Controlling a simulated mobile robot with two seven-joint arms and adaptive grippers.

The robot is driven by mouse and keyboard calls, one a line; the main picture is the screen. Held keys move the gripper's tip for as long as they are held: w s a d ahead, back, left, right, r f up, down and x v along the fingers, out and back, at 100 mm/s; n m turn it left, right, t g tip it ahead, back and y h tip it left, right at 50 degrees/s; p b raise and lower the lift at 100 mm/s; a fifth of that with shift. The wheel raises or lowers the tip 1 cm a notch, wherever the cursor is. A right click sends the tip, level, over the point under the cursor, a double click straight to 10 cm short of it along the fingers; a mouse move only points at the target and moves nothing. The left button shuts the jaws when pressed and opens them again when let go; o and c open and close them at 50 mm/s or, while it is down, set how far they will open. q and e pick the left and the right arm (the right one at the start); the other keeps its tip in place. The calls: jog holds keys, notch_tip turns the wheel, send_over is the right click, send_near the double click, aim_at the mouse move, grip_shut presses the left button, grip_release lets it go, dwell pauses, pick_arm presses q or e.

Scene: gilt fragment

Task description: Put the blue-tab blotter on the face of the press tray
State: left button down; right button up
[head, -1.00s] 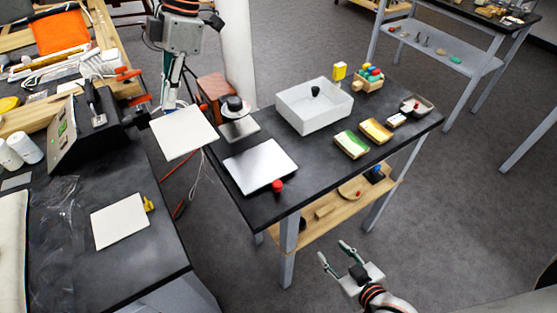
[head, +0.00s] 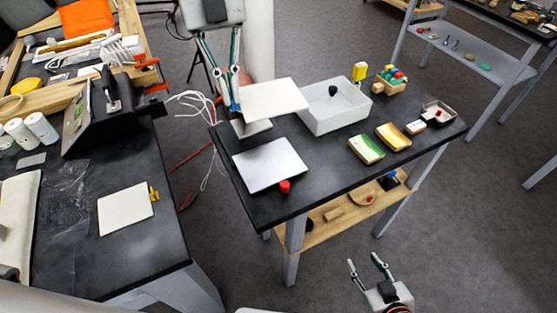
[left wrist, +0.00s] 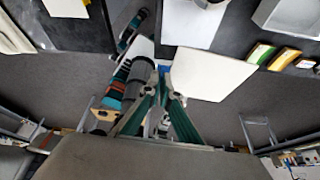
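My left gripper (head: 234,105) is shut on the edge of a flat white blotter (head: 278,98), held roughly level above the back left of the dark table. In the left wrist view the blotter (left wrist: 210,73) reaches right from the fingers, with a small bit of blue at the grip; the rest of the tab is hidden. The press tray (head: 270,166), a flat pale plate with a red knob (head: 285,187), lies at the table's front left, nearer than the blotter and apart from it. My right gripper (head: 371,274) is open and empty before the table.
A white open box (head: 335,108) stands right of the held blotter. A green block (head: 366,149) and yellow block (head: 393,137) lie farther right. Another white blotter with a yellow tab (head: 126,209) lies on the left bench.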

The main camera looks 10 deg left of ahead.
aim_at(248, 174)
pick_arm(q)
jog(key=shift+s+d+r+n, duration=0.15)
jog(key=shift+d+n, duration=0.25)
jog(key=shift+n, duration=0.2)
jog(key=shift+h, duration=0.3)
notch_tip(248, 174, down, 20)
jog(key=shift+d+r+p, duration=0.1)
jog(key=shift+p, duration=0.5)
jog(key=shift+f, duration=0.2)
jog(key=c, duration=2.3)
grip_release()
jog(key=shift+r, duration=0.1)
jog(key=b+v, duration=0.1)
jog(key=v, duration=1.1)
jog(key=shift+s+r, duration=0.1)
jog(key=shift+s, duration=0.1)
